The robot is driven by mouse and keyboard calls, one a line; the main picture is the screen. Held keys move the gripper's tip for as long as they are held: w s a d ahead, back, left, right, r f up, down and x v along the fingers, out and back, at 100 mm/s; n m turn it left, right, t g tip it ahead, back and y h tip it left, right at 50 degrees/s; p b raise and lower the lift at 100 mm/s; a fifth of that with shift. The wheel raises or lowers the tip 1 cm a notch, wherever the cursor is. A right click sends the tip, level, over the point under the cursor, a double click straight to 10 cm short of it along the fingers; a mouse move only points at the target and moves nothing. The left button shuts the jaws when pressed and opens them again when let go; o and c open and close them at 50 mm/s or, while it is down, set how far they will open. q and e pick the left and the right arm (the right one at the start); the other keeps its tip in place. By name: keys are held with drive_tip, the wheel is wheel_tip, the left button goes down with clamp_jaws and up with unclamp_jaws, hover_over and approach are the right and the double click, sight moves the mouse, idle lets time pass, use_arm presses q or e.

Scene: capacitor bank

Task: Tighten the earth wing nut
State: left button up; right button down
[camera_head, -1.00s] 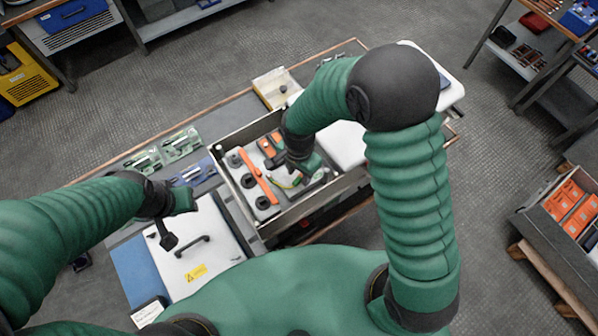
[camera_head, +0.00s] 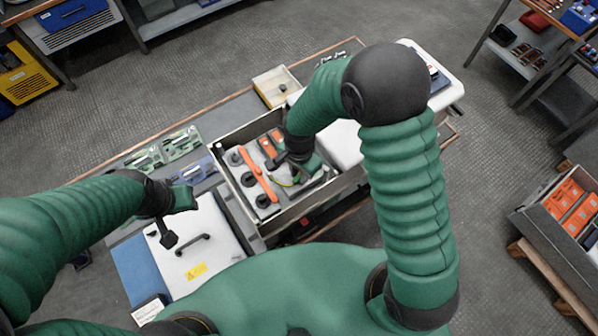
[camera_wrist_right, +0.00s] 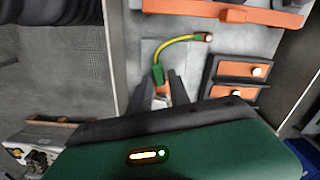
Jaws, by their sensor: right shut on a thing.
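The green-and-yellow earth lead (camera_wrist_right: 172,48) curves over the grey panel in the right wrist view. Its green sleeve (camera_wrist_right: 157,74) ends between the fingers of my right gripper (camera_wrist_right: 160,93). The right gripper is shut on a small part at that end, where the wing nut sits; the fingers hide most of it. In the head view the right gripper (camera_head: 293,172) reaches down inside the open capacitor box (camera_head: 300,213). My left gripper (camera_head: 172,232) hangs over the white cover (camera_head: 200,250), away from the box; its jaw opening does not show clearly.
An orange bar (camera_head: 258,177) with dark round terminals runs along the box's left side. Orange-and-black blocks (camera_wrist_right: 236,73) sit right of the lead. The box walls close in around my right gripper. A small tray (camera_head: 280,88) stands behind on the bench.

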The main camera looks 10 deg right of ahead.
use_arm(q)
drive_tip(key=shift+r, duration=0.1)
use_arm(e)
drive_tip(key=shift+w+d, duration=0.1)
drive_tip(key=shift+d, duration=0.2)
drive_tip(key=c, duration=1.1)
unclamp_jaws()
drive_tip(key=shift+c, duration=0.2)
